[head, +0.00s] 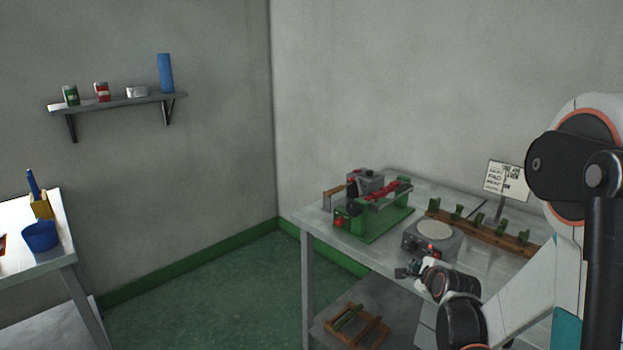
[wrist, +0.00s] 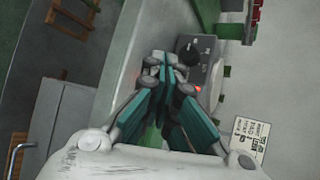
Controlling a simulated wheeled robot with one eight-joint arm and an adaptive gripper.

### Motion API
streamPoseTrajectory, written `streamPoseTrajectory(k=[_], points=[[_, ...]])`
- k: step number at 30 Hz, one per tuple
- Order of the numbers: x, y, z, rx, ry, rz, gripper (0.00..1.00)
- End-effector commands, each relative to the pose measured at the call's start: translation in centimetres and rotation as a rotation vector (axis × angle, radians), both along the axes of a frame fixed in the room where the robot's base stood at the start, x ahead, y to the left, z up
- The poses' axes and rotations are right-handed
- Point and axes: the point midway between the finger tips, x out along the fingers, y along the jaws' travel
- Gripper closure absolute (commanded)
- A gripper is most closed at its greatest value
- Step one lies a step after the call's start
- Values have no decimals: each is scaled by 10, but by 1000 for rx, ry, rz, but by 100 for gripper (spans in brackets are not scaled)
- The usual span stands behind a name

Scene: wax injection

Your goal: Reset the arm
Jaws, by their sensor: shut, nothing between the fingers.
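My arm reaches in from the right side of the head view and bends down over the front of the table (head: 312,222). My gripper (head: 408,271) is at the table's front edge, just in front of a grey box with a round pale plate (head: 435,231). In the wrist view my gripper (wrist: 163,62) is shut, its fingertips together with nothing between them. The grey box with a black knob and a red light (wrist: 199,60) shows just beyond the fingertips. I cannot tell whether the fingers touch it.
A green-based machine (head: 372,222) stands at the table's back left. A wooden rack with green pegs (head: 480,232) and a sign (head: 507,180) are at the right. A wooden frame (head: 350,326) sits on the lower shelf. A second table with a blue pot (head: 40,236) stands left. Green floor between is clear.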

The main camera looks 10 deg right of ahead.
Motion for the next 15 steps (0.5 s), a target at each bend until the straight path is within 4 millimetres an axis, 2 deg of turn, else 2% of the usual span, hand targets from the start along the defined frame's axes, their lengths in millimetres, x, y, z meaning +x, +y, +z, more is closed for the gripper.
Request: streamPoseTrajectory(k=[8,15], points=[[-34,58,63,-311,127,291,100],[-84,108,110,-625,227,605,100]])
